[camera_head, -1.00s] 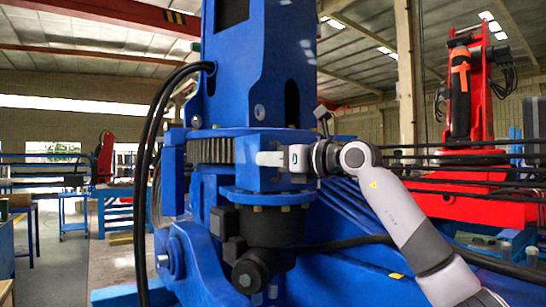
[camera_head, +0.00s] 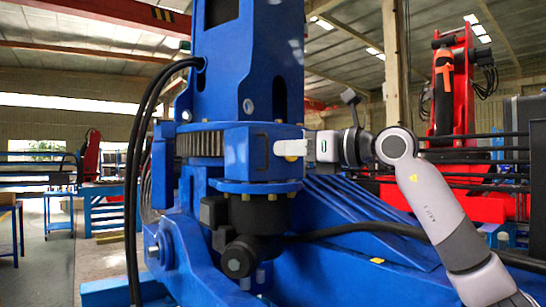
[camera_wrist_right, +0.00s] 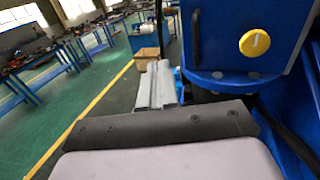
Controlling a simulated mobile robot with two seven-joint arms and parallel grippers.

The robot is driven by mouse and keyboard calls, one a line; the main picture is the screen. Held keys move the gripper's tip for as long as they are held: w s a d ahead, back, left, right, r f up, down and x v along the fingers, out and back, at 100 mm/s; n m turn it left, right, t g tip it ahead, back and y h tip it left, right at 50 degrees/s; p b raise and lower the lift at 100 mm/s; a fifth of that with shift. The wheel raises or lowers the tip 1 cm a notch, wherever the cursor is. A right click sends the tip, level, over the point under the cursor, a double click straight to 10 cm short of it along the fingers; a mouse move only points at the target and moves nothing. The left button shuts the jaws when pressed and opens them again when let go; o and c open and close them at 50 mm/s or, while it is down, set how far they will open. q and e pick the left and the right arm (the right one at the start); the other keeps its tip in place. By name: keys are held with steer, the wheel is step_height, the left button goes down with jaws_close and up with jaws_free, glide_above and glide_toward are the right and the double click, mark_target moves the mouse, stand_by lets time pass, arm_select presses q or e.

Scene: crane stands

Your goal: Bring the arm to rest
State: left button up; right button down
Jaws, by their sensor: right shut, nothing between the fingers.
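My right arm comes in from the lower right of the head view. Its gripper (camera_head: 283,148) points left and overlaps the right part of the blue crane housing (camera_head: 240,152) in the picture. In the wrist view the pale fingers (camera_wrist_right: 157,84) lie together with nothing between them. A blue crane part with a yellow round knob (camera_wrist_right: 255,43) stands to their right; I see no contact. My left gripper is in neither view.
The blue crane column (camera_head: 248,60) and black hoses (camera_head: 140,170) fill the middle. A red crane (camera_head: 458,90) stands at the right. In the wrist view, green floor (camera_wrist_right: 100,95) with a yellow line is open at the left, beside blue workbenches (camera_wrist_right: 50,72).

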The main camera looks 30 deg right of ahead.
steer(key=shift+s+d, duration=0.1)
steer(key=shift+s, duration=1.65)
steer(key=w+a+f+m+g+y, duration=0.1)
steer(key=w+a+f+g+y, duration=0.1)
steer(key=a+f+y, duration=0.4)
steer(key=w+a+f+g+y, duration=0.1)
steer(key=a+f+g+y, duration=0.15)
steer(key=a+f, duration=0.6)
step_height(320, 180, down, 14)
steer(key=a+m+t+p, duration=0.15)
steer(key=m+t, duration=0.25)
steer(key=m, duration=0.8)
steer(key=s+d+f+m+h, duration=0.1)
steer(key=s+f+m+h, duration=0.25)
steer(key=f+m, duration=0.35)
steer(key=s+d+f+m+t+h+p, duration=0.1)
steer(key=s+f+m+h, duration=0.1)
steer(key=f+m+h, duration=0.45)
steer(key=s+d+f+m+h, duration=0.1)
steer(key=s+f+m+h, duration=0.3)
steer(key=f, duration=0.6)
steer(key=s+a+f+m+g+p, duration=0.1)
steer(key=s+f+m+g, duration=0.5)
steer(key=s+f, duration=0.8)
steer(key=shift+s+f+m, duration=0.35)
steer(key=shift+f+m, duration=0.05)
steer(key=shift+m, duration=0.65)
